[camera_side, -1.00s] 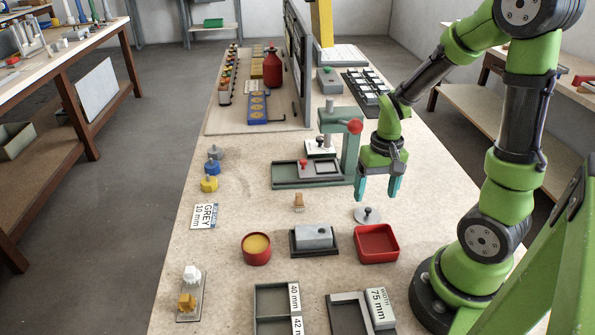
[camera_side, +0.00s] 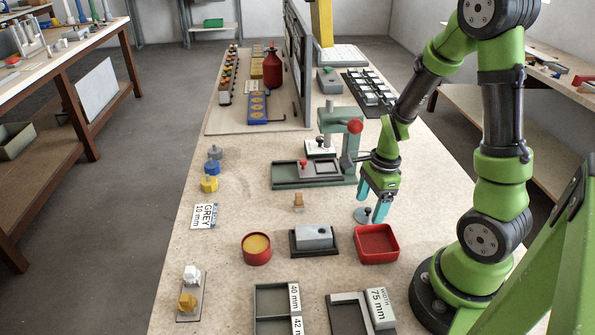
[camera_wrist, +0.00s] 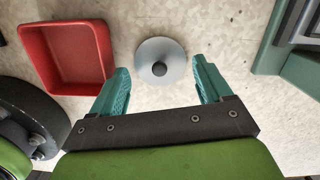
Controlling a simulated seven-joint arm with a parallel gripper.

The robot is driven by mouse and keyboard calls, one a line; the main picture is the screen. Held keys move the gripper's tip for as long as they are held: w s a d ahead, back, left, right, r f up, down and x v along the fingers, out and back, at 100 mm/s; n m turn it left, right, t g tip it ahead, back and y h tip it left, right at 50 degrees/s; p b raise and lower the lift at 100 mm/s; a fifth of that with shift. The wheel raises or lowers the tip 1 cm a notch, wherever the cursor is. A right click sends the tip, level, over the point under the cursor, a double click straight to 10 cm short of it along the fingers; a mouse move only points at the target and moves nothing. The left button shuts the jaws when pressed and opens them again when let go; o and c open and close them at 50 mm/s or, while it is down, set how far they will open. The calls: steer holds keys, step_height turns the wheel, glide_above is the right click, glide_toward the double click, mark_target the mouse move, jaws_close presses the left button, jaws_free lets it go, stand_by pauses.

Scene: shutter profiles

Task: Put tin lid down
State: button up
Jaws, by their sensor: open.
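The tin lid (camera_side: 362,216) is a grey disc with a dark knob, lying flat on the table just behind the red tray. In the wrist view the lid (camera_wrist: 161,60) lies beyond my fingertips, centred between them. My gripper (camera_side: 371,206) is open with teal fingers, low over the lid in the side view, where the right finger partly covers it. It is empty; the wrist view shows both fingers of the gripper (camera_wrist: 160,76) apart. A round red tin (camera_side: 257,249) with yellow contents stands open to the left.
The red square tray (camera_side: 377,244) is close in front of the lid. A grey block (camera_side: 314,237) sits on a dark base to the left. The green press stand (camera_side: 350,148) with its red knob rises behind my gripper. Bare table lies left of the small tan piece (camera_side: 298,200).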

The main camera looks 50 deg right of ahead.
steer(key=shift+f, duration=0.7)
steer(key=c, duration=0.8)
steer(key=shift+r, duration=0.2)
